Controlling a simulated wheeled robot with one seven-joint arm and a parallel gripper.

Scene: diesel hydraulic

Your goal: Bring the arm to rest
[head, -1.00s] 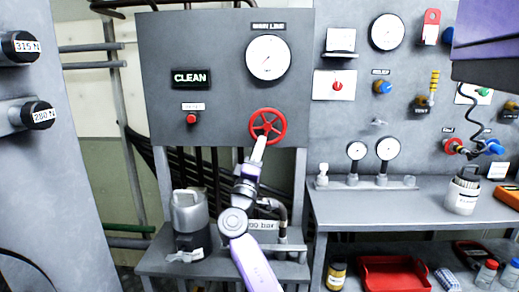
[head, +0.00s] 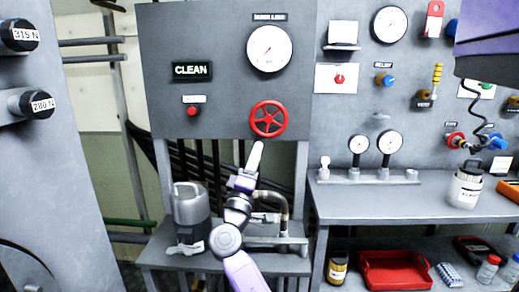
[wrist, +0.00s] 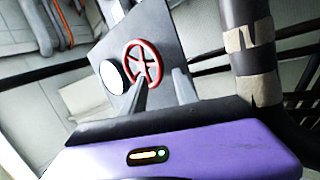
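My arm reaches up from the bottom middle of the head view. My gripper (head: 257,150) is just below the red handwheel (head: 268,119) on the grey panel, and a small gap shows between them. The wrist view shows the red wheel (wrist: 142,63) beyond a dark finger of my gripper.
A grey canister (head: 190,215) stands left of my arm. A bench (head: 335,197) with gauges stands at right. A pipe (head: 284,203) rises close beside my arm.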

